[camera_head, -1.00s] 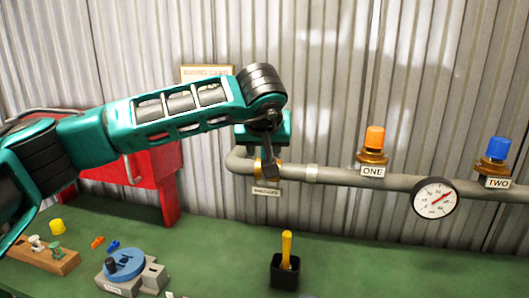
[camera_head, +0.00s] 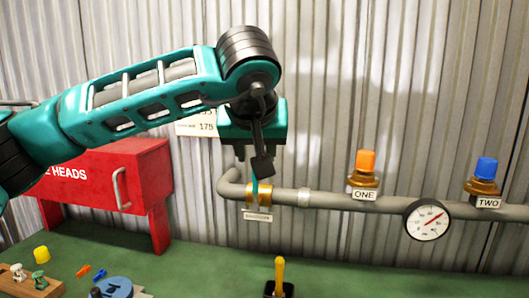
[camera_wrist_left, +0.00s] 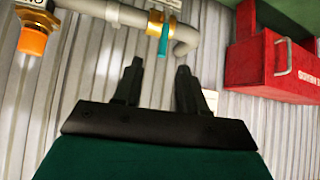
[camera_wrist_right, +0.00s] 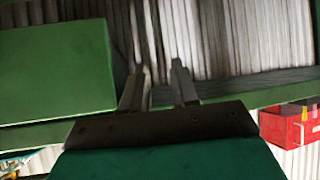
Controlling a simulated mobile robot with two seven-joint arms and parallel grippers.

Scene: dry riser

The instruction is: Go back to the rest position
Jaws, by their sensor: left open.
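My left gripper (camera_head: 262,165) hangs in front of the pipe's left end in the head view. In the left wrist view its two fingers (camera_wrist_left: 160,70) stand apart with nothing between them. Just beyond them is a brass valve (camera_wrist_left: 165,20) with a teal lever (camera_wrist_left: 165,40); the fingers look clear of the lever. The valve (camera_head: 263,194) also shows in the head view, partly hidden by the gripper. My right gripper (camera_wrist_right: 160,68) shows only in its own wrist view, fingers apart and empty.
A grey pipe (camera_head: 325,200) carries an orange-capped fitting (camera_head: 366,161), a blue-capped fitting (camera_head: 485,172) and a gauge (camera_head: 427,220). A red box (camera_head: 105,180) stands left on the green bench (camera_head: 200,270). A black holder with a yellow handle (camera_head: 279,272) stands in front. A green panel (camera_wrist_right: 55,70) lies near my right gripper.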

